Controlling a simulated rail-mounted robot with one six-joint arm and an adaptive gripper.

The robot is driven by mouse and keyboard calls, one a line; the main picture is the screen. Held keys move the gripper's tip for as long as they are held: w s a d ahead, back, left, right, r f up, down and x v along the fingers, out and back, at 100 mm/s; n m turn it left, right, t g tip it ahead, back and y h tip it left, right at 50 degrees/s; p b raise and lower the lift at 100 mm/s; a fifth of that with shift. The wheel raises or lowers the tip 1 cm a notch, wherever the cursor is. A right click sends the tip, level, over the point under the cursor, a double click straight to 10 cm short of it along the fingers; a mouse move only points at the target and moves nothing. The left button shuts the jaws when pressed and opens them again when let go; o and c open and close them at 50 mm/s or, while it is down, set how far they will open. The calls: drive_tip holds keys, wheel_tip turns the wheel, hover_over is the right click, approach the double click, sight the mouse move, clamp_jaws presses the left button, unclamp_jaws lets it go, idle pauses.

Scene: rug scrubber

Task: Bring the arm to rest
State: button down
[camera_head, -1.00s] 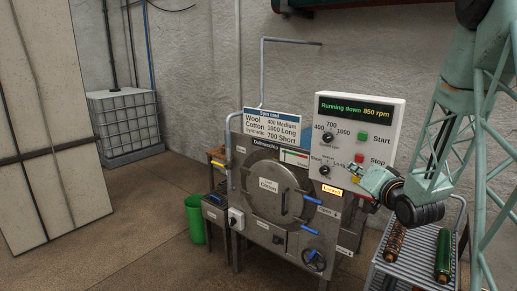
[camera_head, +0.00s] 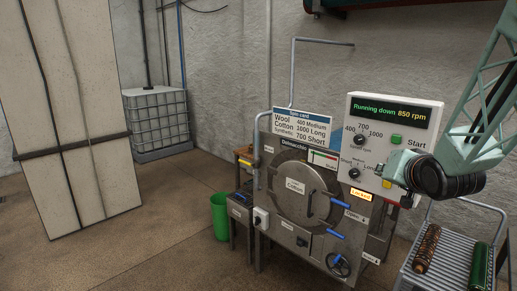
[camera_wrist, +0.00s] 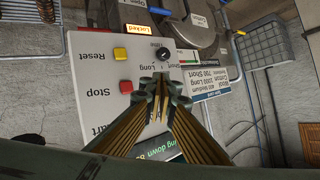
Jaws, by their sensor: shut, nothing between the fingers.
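My gripper (camera_wrist: 163,88) is shut and empty in the wrist view, in front of the white control panel (camera_wrist: 90,60). In the head view the arm comes in from the right, and my gripper (camera_head: 398,168) is at the lower right of the panel (camera_head: 425,108), hiding the Stop button there. I cannot tell whether it touches the panel. The panel's display (camera_head: 388,111) reads "Running down 850 rpm". The wrist view shows a red Stop button (camera_wrist: 126,87), a yellow Reset button (camera_wrist: 120,54) and a dial (camera_wrist: 162,53), clear of the fingertips.
The machine with its round door (camera_head: 306,190) stands left of my gripper; an orange label reads "Locked" (camera_head: 361,194). A rack (camera_head: 440,268) with rolls stands at lower right. A green bin (camera_head: 219,216) and a caged tank (camera_head: 157,122) are further left. Open floor lies at the front left.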

drive_tip(key=s+a+n+g+b, duration=0.1)
drive_tip(key=s+a+g, duration=0.2)
drive_tip(key=s, duration=1.3)
drive_tip(key=s+a+n+g+y+b, duration=0.1)
drive_tip(key=s+a+n+g, duration=0.1)
drive_tip(key=s+a, duration=0.7)
drive_tip(key=s+a+n+g+b, duration=0.1)
drive_tip(key=s+a+g, duration=0.3)
drive_tip(key=s, duration=2)
drive_tip(key=a+n, duration=0.1)
drive_tip(key=a, duration=0.1)
drive_tip(key=shift+s+a+r, duration=0.25)
drive_tip(key=shift+a+r, duration=0.05)
